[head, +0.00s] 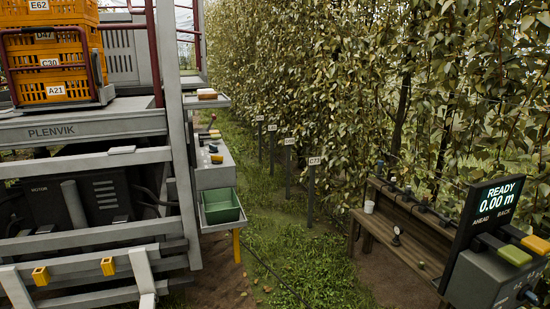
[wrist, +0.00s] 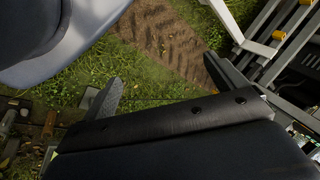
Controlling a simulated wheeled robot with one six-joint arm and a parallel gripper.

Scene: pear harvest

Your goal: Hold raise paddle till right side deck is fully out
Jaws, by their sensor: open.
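The platform machine marked PLENVIK (head: 60,131) stands at the left in the head view. I cannot make out the right side deck for certain. My gripper (wrist: 165,86) shows in the wrist view with its two dark fingers spread wide and nothing between them. It hangs over grass and bare soil, apart from the machine's frame. My gripper is not visible in the head view.
A console (head: 490,235) at the right reads READY 0.00 m, with a green paddle (head: 513,254) and a yellow paddle (head: 535,244). A wooden bench (head: 405,240) stands beside it. Orange crates (head: 55,90) are stacked on the machine. A grassy strip (head: 285,250) lies between machine and hedge.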

